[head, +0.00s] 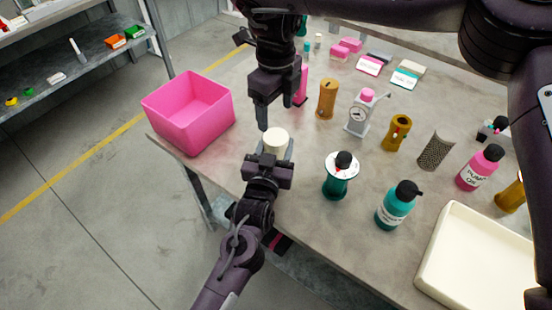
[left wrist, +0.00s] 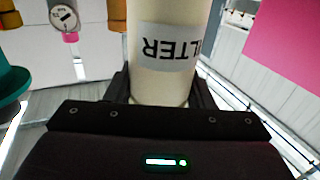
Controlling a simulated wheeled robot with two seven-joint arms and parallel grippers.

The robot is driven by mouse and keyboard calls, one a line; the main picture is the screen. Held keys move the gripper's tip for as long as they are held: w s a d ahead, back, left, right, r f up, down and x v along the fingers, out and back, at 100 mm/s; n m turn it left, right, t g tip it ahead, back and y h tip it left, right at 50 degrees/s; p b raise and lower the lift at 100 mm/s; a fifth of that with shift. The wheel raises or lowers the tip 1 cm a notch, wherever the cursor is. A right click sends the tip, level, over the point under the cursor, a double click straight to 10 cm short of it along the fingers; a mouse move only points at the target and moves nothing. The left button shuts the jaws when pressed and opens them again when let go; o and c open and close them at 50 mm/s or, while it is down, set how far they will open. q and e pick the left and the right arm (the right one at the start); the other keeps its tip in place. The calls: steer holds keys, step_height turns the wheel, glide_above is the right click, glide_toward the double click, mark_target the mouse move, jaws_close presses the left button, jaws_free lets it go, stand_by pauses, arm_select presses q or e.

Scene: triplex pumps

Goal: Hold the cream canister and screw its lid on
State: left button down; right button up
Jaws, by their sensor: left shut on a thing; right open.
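The cream canister (head: 275,141) stands upright at the table's near left edge, with its pale top facing up. In the left wrist view the canister (left wrist: 165,75) fills the middle and bears a white label reading "LTER" upside down. My left gripper (head: 270,160) is shut on its lower part; its fingers (left wrist: 164,92) lie on both sides of it. My right gripper (head: 275,112) is open, pointing down just above the canister, with nothing seen between its fingers. I cannot make out a separate lid, nor tell whether one sits on the canister.
A pink bin (head: 190,112) stands to the left. A pink object (head: 301,86) is partly hidden behind my right gripper. An amber cylinder (head: 327,98), a gauge (head: 358,115) and a green dispenser (head: 337,178) stand to the right. A cream tray (head: 470,265) lies front right.

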mark_target(276, 136)
steer(key=shift+f, duration=0.1)
steer(key=shift+f, duration=4)
steer(key=c, duration=0.9)
steer(key=o, duration=1)
steer(key=shift+r, duration=0.1)
